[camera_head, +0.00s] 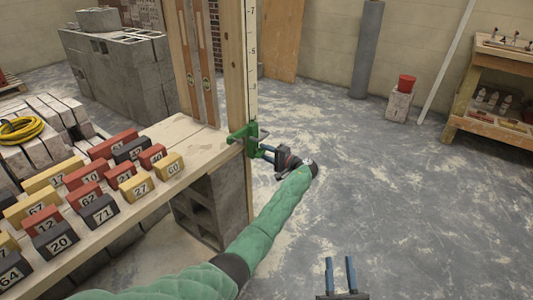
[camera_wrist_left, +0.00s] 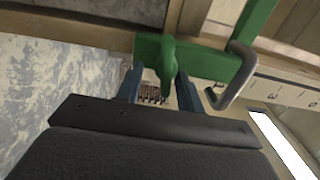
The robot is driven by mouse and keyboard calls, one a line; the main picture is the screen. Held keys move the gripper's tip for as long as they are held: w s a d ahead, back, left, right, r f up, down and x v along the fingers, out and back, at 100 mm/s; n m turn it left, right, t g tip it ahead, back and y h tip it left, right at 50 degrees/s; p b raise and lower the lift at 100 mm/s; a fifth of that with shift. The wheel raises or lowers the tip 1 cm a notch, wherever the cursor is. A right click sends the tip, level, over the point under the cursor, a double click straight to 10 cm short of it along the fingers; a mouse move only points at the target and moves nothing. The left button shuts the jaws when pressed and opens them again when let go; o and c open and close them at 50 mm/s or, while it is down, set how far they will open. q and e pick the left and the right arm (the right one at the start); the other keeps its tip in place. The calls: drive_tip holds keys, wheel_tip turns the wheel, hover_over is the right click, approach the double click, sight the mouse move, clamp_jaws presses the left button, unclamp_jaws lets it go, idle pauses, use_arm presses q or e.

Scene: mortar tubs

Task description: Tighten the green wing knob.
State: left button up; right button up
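A green clamp (camera_head: 243,134) sits at the right end of the plank bench, beside the upright timber and scale. In the left wrist view, the green wing knob (camera_wrist_left: 166,60) stands in front of the clamp's green body (camera_wrist_left: 210,62). My left gripper (camera_head: 267,151) reaches the clamp from the right. Its blue fingers (camera_wrist_left: 158,88) are apart, one on each side of the knob, with a gap visible on the left side. The knob is too small to make out in the head view. My right gripper (camera_head: 340,272) is open and empty above the floor.
Numbered red, yellow and dark blocks (camera_head: 98,208) fill the bench top (camera_head: 185,165) at left. A bent grey rod (camera_wrist_left: 237,78) lies right of the knob in the wrist view. Concrete blocks (camera_head: 203,210) stand below the bench.

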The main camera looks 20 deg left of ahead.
use_arm(q)
drive_tip(key=shift+d+r, duration=0.1)
drive_tip(key=shift+d, duration=0.1)
